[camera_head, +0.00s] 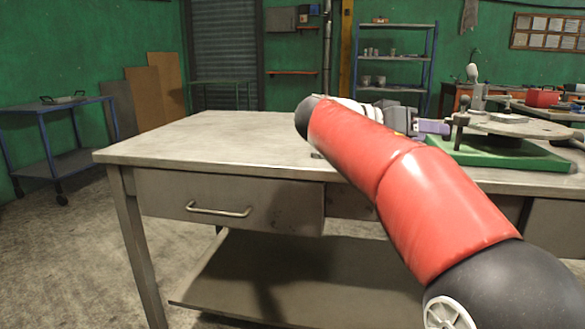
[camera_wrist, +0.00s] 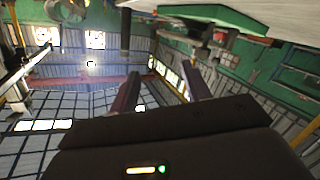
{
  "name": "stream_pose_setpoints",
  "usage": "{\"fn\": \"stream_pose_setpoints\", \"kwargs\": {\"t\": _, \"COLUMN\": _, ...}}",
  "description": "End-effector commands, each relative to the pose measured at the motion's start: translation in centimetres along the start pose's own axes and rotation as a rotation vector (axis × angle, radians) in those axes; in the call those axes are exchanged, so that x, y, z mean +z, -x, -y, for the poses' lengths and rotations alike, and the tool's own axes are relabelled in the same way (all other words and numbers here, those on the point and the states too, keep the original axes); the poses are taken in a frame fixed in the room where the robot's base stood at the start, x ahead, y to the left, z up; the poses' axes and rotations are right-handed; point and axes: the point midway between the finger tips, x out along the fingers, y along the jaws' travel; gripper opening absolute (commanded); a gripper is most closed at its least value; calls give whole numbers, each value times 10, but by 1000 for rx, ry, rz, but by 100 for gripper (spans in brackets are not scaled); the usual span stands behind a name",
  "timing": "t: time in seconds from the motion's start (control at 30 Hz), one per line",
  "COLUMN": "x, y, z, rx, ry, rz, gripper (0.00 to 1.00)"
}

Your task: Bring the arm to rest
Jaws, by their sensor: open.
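My gripper (camera_head: 432,127) is open in the head view, to the right of my red arm and above the metal workbench (camera_head: 220,140). Its purple-grey fingers show beside a round plate on a green base (camera_head: 500,152); I cannot tell whether they touch it. In the wrist view the two fingers of my gripper (camera_wrist: 160,88) stand apart with nothing between them. My arm is bent and reaches out over the bench. It hides part of the bench top and drawers.
The left part of the bench top is clear. A blue trolley (camera_head: 65,165) stands at the left and shelves (camera_head: 395,65) stand at the back. A red box (camera_head: 542,97) sits on a further bench at the right. The floor at the left is free.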

Motion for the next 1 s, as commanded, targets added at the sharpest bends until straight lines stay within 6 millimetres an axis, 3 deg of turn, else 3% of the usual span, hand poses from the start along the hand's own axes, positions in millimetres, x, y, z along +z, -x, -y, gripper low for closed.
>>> {"fn": "stream_pose_setpoints", "kwargs": {"t": 0.17, "x": 35, "y": 0, "z": -15, "rx": -111, "ry": 155, "rz": 88, "gripper": 48}}
{"fn": "stream_pose_setpoints", "kwargs": {"t": 0.27, "x": 64, "y": 1, "z": -25, "rx": -198, "ry": 257, "rz": 152, "gripper": 48}}
{"fn": "stream_pose_setpoints", "kwargs": {"t": 0.37, "x": 106, "y": 5, "z": -38, "rx": -320, "ry": 368, "rz": 233, "gripper": 48}}
{"fn": "stream_pose_setpoints", "kwargs": {"t": 0.6, "x": 258, "y": 40, "z": -78, "rx": -790, "ry": 553, "rz": 452, "gripper": 48}}
{"fn": "stream_pose_setpoints", "kwargs": {"t": 0.73, "x": 322, "y": 67, "z": -89, "rx": -1025, "ry": 535, "rz": 506, "gripper": 48}}
{"fn": "stream_pose_setpoints", "kwargs": {"t": 0.83, "x": 353, "y": 83, "z": -92, "rx": -1149, "ry": 496, "rz": 519, "gripper": 48}}
{"fn": "stream_pose_setpoints", "kwargs": {"t": 1.0, "x": 375, "y": 96, "z": -93, "rx": -1240, "ry": 455, "rz": 523, "gripper": 48}}
